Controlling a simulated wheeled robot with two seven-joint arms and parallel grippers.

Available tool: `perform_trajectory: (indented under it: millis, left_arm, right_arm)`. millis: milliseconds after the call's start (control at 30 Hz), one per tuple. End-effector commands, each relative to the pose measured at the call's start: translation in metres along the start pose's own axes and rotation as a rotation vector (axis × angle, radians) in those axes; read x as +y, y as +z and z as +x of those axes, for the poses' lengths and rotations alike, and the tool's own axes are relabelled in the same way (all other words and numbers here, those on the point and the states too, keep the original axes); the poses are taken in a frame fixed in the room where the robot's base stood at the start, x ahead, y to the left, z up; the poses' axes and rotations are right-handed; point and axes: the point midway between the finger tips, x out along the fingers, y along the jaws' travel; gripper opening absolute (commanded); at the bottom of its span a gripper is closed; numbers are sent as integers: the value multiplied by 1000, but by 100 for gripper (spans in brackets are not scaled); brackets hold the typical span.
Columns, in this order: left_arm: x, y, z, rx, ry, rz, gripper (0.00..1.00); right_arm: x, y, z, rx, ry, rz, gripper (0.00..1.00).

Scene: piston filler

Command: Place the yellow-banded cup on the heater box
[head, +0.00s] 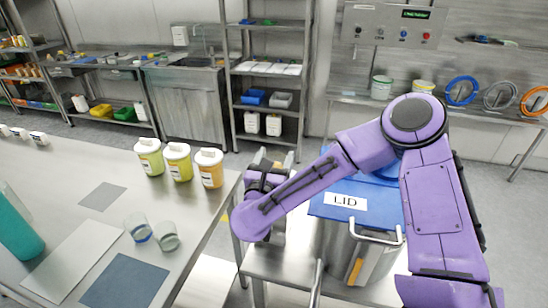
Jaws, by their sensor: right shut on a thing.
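My right arm reaches in from the right, and my right gripper (268,164) is at its far end, over the left part of the low steel table. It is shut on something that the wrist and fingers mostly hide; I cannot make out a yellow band. On the left table stand two clear cups, one with a blue band (138,230) and one with a greyish band (166,237). No yellow-banded cup shows clearly. I cannot identify the heater box; the forearm covers part of the low table. My left gripper is not in view.
A steel vessel (338,250) with a blue lid marked LID stands close beside my right forearm. Several labelled jars (178,161) line the left table's far edge. A teal bottle-like object (17,228) and a dark blue mat (125,283) are at the near left.

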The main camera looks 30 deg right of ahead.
Motion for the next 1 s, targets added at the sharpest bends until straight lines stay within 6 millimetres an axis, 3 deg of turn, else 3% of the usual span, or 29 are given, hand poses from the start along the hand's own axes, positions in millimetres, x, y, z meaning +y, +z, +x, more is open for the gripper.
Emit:
perform_trajectory:
  millis: [267,300,367,733,1000]
  left_arm:
    - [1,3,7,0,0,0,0]
    - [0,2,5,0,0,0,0]
    - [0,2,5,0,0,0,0]
    - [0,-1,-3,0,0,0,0]
    - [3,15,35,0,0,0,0]
  right_arm:
    - [0,-5,0,0,-1,1,38]
    - [0,-4,0,0,-1,0,77]
    - [0,-3,0,0,-1,0,93]
    - [0,4,-1,0,1,0,93]
    - [2,-5,-70,-6,7,-1,93]
